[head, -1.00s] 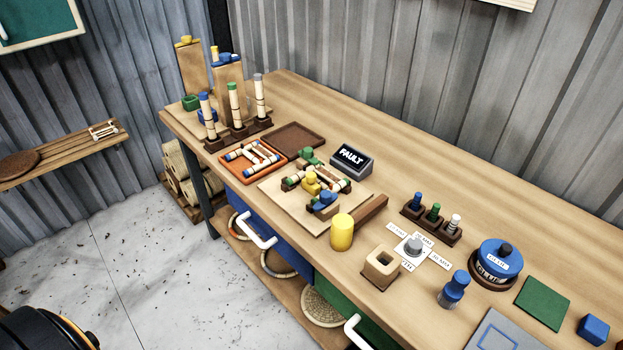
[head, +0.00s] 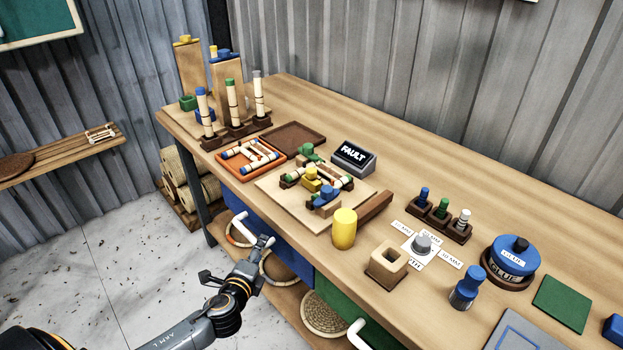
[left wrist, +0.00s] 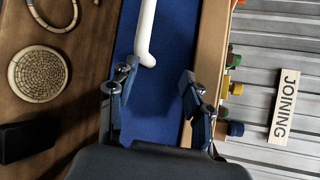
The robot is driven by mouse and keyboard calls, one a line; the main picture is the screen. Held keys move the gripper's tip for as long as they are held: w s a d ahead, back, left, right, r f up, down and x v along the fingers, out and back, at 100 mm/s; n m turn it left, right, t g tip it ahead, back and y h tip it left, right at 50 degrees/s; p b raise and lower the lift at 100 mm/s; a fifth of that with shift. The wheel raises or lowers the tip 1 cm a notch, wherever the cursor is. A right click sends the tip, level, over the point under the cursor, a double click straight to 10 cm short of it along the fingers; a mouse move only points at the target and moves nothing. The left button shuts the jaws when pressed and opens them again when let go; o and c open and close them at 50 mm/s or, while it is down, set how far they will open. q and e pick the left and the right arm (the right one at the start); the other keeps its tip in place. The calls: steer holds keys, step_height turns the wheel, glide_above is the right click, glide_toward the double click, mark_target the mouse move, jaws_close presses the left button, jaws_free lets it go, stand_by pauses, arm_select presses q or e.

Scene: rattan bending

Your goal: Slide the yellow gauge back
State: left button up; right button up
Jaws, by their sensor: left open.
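Several yellow things are in the head view, and I cannot tell which is the gauge. A yellow cylinder (head: 344,229) stands upright near the bench's front edge. A small yellow block (head: 312,179) sits on the pale jig board (head: 273,188), and a yellow piece (head: 183,39) tops a tall wooden stand at the far left end. My left gripper (head: 237,260) is open and empty, low in front of the bench and apart from all three. In the left wrist view its open fingers (left wrist: 157,95) are near the white handle (left wrist: 147,40) on a blue drawer front.
The wooden bench (head: 420,155) holds a grey FAULT box (head: 353,158), an orange tray (head: 238,171) with rattan pieces, a square wooden holder (head: 387,264) and a blue GLUE pot (head: 511,258). Coils lie on the shelf below. A JOINING sign (left wrist: 283,106) shows in the left wrist view.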

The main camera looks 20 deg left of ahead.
mark_target(308, 174)
arm_select(q)
steer(key=w+d+r+m+t+h, duration=0.1)
steer(key=w+r+m+h, duration=0.1)
steer(key=r+m, duration=0.2)
steer(key=w+d+r+m+t+h, duration=0.1)
steer(key=w+r+m+h, duration=0.1)
steer(key=r+m, duration=0.3)
steer(key=w+r+m+t+h+b, duration=0.1)
steer(key=r+m+t+h, duration=0.1)
steer(key=r+m, duration=0.3)
steer(key=shift+w+d+m, duration=0.4)
steer(key=shift+m, duration=0.5)
steer(key=m+h, duration=0.1)
steer(key=m, duration=0.3)
steer(key=shift+w+a+g+h, duration=0.1)
steer(key=shift+w+g+h, duration=0.2)
steer(key=shift+w+h, duration=0.1)
steer(key=shift+w+r, duration=0.1)
steer(key=shift+w, duration=0.3)
steer(key=x, duration=1.3)
steer(key=shift+s, duration=0.1)
jaws_close()
